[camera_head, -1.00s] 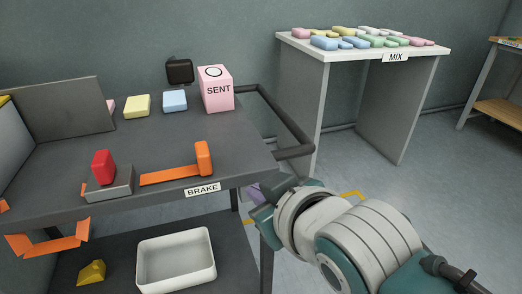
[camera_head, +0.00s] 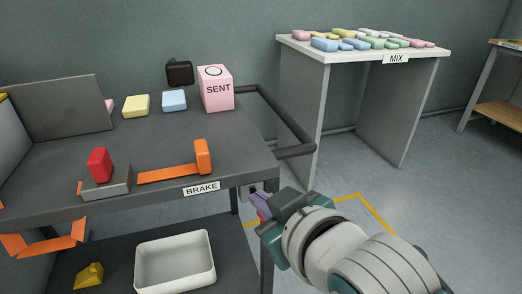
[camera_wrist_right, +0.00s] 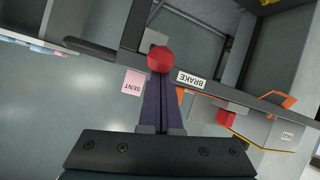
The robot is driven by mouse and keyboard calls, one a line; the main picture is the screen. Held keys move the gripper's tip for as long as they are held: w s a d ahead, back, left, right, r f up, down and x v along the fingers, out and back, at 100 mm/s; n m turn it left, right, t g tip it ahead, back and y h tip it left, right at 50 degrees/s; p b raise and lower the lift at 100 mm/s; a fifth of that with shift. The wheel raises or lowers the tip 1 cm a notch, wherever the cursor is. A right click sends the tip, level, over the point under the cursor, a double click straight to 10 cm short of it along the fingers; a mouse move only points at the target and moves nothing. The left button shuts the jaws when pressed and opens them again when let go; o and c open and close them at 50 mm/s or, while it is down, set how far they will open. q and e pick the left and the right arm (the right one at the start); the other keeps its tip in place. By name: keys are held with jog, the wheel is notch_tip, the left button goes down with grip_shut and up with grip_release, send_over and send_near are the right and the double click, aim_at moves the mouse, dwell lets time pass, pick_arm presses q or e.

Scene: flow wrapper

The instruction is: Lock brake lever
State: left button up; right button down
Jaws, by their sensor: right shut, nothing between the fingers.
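The white BRAKE label (camera_head: 201,188) is on the front edge of the dark table (camera_head: 150,192). In the right wrist view, a round red knob (camera_wrist_right: 160,59) is beside the BRAKE label (camera_wrist_right: 190,79), straight ahead of my fingertips. I take it for the brake lever's knob; I cannot tell if the fingers touch it. In the head view I cannot make out the knob; a small grey bracket (camera_head: 249,188) shows under the table corner. My right gripper (camera_head: 259,203) has purple fingers, shut and empty, just below that corner; they also show in the wrist view (camera_wrist_right: 163,95). My left gripper is not in view.
On the table are an orange bar with an upright block (camera_head: 203,157), a red block (camera_head: 100,165) on a grey base and a pink SENT box (camera_head: 216,90). A dark rail (camera_head: 290,130) sticks out right. A white bin (camera_head: 175,263) is below.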

jog(key=shift+s+d+f+t+b, duration=0.15)
jog(key=shift+f+t+b, duration=0.15)
jog(key=shift+f+b, duration=0.3)
jog(key=shift+s+d+f+n+t+y+b, duration=0.15)
jog(key=shift+f+t+y+b, duration=0.5)
jog(key=shift+b, duration=1.65)
jog(key=shift+s+a+f+n+t+y+b, duration=0.2)
jog(key=shift+f+t+b, duration=0.95)
jog(key=shift+b, duration=1.1)
jog(key=shift+s+d+f+m+t+y+b, duration=0.1)
jog(key=shift+s+d+f+t+y+b, duration=0.2)
jog(key=shift+f+t+b, duration=1.3)
jog(key=shift+a+r+g+b, duration=0.1)
jog(key=shift+r+g+b, duration=0.4)
jog(key=shift+g+b, duration=0.3)
